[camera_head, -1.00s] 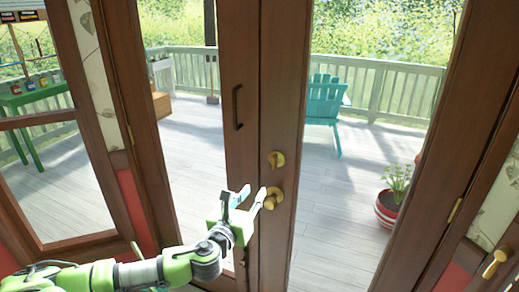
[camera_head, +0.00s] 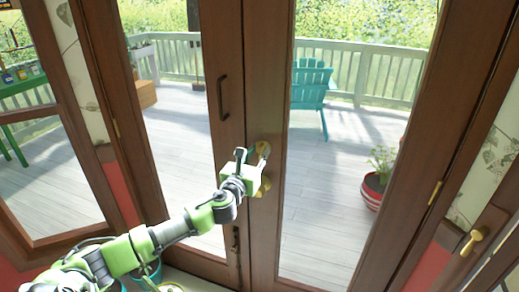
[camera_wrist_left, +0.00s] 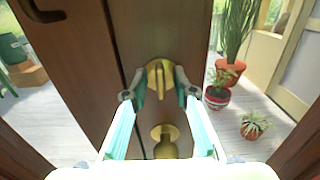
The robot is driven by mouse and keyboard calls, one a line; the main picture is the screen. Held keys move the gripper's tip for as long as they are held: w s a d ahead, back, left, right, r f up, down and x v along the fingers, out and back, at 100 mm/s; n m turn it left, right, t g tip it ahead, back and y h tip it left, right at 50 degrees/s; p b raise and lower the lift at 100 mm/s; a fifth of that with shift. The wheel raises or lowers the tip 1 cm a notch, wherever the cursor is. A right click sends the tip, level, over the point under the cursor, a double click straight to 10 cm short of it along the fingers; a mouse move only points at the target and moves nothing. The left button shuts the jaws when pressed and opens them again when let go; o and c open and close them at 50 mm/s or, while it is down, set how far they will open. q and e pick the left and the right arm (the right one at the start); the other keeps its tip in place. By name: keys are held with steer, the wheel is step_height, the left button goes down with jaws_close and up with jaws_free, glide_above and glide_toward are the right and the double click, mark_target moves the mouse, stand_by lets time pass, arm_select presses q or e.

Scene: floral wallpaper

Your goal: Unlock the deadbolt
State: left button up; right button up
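The brass deadbolt (camera_wrist_left: 160,72) is on the wooden door (camera_wrist_left: 85,85), above a round brass knob (camera_wrist_left: 165,143). Its thumb-turn stands about upright in the left wrist view. My left gripper (camera_wrist_left: 160,85) is open, with one fingertip on each side of the deadbolt. A gap shows between the fingers; I cannot tell whether either touches the brass. In the head view, my left gripper (camera_head: 253,155) is in front of the deadbolt and hides part of it. The knob (camera_head: 266,187) shows just below. My right gripper is not in view.
A dark pull handle (camera_head: 222,99) is on the left door panel. Another brass handle (camera_head: 473,241) is at far right. Through the glass are a deck, a teal chair (camera_head: 311,88) and a striped plant pot (camera_head: 373,190).

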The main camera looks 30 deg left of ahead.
arm_select(q)
steer(key=shift+w+a, duration=0.2)
steer(key=shift+w, duration=0.5)
jaws_close()
